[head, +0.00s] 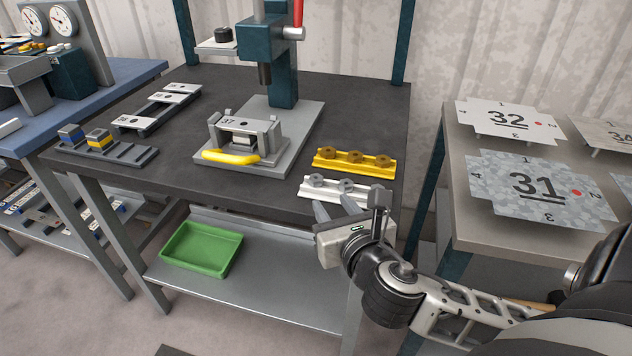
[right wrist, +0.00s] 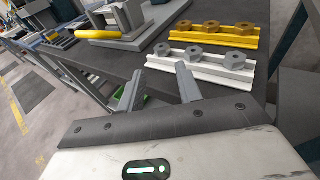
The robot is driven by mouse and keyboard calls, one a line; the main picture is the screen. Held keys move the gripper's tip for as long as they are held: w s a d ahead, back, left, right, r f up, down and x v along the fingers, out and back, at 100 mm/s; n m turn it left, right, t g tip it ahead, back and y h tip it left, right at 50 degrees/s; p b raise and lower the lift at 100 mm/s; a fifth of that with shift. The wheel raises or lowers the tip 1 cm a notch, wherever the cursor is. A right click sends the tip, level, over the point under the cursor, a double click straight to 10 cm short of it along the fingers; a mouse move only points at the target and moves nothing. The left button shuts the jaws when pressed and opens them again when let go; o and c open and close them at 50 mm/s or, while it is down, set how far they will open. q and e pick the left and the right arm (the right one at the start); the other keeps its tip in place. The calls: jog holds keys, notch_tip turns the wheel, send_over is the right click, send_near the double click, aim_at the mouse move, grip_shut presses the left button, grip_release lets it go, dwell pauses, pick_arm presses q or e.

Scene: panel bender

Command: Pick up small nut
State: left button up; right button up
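Several grey nuts (head: 346,186) sit in a row on a white rack (head: 330,195) at the table's front right edge; they also show in the right wrist view (right wrist: 192,54). Several yellow nuts (head: 354,156) sit on a yellow rack (head: 326,164) just behind, also in the right wrist view (right wrist: 245,29). My right gripper (head: 334,205) is open and empty, just in front of the white rack and apart from the nuts. Its two fingers (right wrist: 160,69) point toward the grey nuts. My left gripper is out of view.
A press (head: 285,80) with a yellow-handled fixture (head: 231,157) stands on the dark table. Slotted blocks (head: 108,148) lie at its left. A green bin (head: 202,248) is on the shelf below. A side table (head: 467,224) with numbered plates (head: 540,185) stands at the right.

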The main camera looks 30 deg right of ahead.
aim_at(317, 178)
jog(key=x, duration=0.8)
jog(key=shift+w+d, duration=0.2)
jog(key=shift+w, duration=0.2)
jog(key=c, duration=0.7)
